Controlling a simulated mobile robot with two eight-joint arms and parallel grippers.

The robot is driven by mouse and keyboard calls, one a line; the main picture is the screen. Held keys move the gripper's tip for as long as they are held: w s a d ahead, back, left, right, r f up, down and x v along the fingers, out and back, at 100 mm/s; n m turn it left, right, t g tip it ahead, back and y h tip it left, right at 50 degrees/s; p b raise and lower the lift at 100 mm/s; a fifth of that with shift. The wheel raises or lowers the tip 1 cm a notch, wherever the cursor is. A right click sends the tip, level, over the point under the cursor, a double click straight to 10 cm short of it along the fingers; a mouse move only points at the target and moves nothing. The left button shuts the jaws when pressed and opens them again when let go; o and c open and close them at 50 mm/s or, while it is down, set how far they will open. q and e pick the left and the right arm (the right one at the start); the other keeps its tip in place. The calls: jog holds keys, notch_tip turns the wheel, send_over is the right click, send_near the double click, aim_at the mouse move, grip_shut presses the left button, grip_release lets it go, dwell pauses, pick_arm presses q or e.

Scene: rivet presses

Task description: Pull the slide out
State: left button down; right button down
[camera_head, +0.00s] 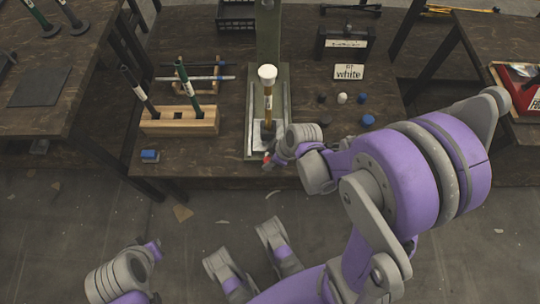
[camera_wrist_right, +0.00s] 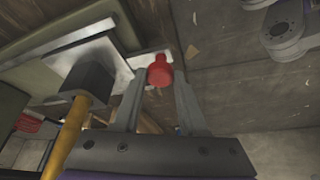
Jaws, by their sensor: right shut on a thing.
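The press (camera_head: 268,40) stands mid-table in the head view, with a green column and a white-capped yellow rod over its metal base. The slide (camera_head: 262,139) is at the base's front, and its red knob (camera_head: 266,158) faces me. My right gripper (camera_head: 270,161) is at that knob. In the right wrist view the red knob (camera_wrist_right: 160,71) sits between the fingers of my right gripper (camera_wrist_right: 160,80), which is shut on it. The dark block (camera_wrist_right: 88,77) and yellow rod (camera_wrist_right: 66,138) are beside the left finger. My left gripper (camera_head: 156,245) is low at the left, away from the table; its fingers are unclear.
A wooden rack (camera_head: 180,122) with upright tools stands left of the press, and a blue block (camera_head: 149,156) lies near the front edge. The floor in front is open.

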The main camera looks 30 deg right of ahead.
jog(key=shift+s+a, duration=0.15)
jog(key=shift+s, duration=0.1)
pick_arm(q)
jog(key=shift+s, duration=0.1)
pick_arm(e)
jog(key=shift+c, duration=2.3)
grip_release()
jog(key=shift+r, duration=0.1)
pick_arm(q)
notch_tip(320, 180, up, 6)
jog(key=p, duration=0.4)
jog(key=shift+s+f+p, duration=0.15)
jog(key=shift+f+p, duration=0.05)
jog(key=shift+p, duration=0.1)
pick_arm(e)
jog(key=v, duration=1)
jog(key=shift+r, duration=0.3)
